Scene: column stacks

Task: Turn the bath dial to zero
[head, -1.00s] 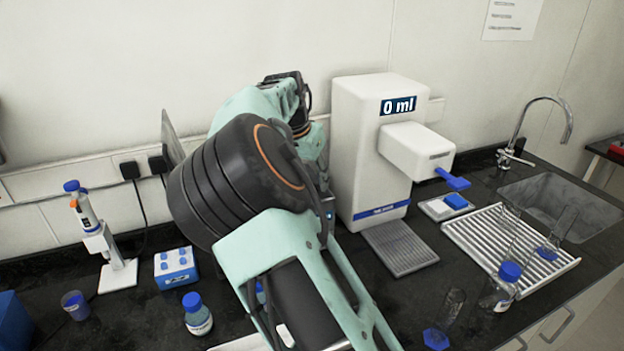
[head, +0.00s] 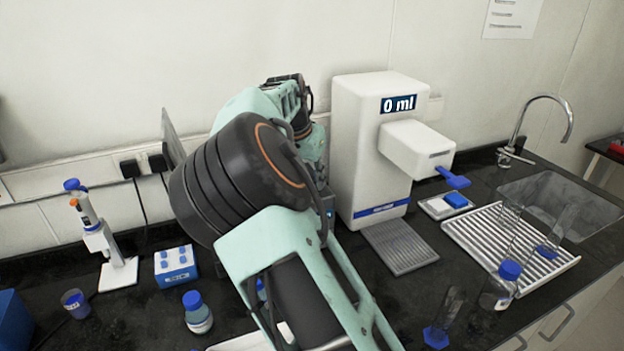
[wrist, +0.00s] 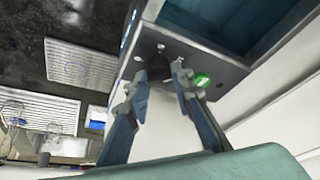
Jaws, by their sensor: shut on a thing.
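The bath (wrist: 205,55) is a dark grey box with a teal inside, tilted at the upper right of the wrist view. Its dial (wrist: 159,72) is a small dark knob on the front panel. My gripper (wrist: 160,79) has its two fingers on either side of the dial and is shut on it. The fingertips partly cover the dial, so its setting cannot be read. In the head view my arm hides the gripper, the dial and nearly all of the bath.
A white dispenser (head: 362,150) reading "0 ml" stands just right of my arm. A drying rack (head: 505,245) and sink (head: 565,205) are farther right. A pipette stand (head: 118,272), blue tube rack (head: 175,266) and blue-capped bottle (head: 197,315) stand at left.

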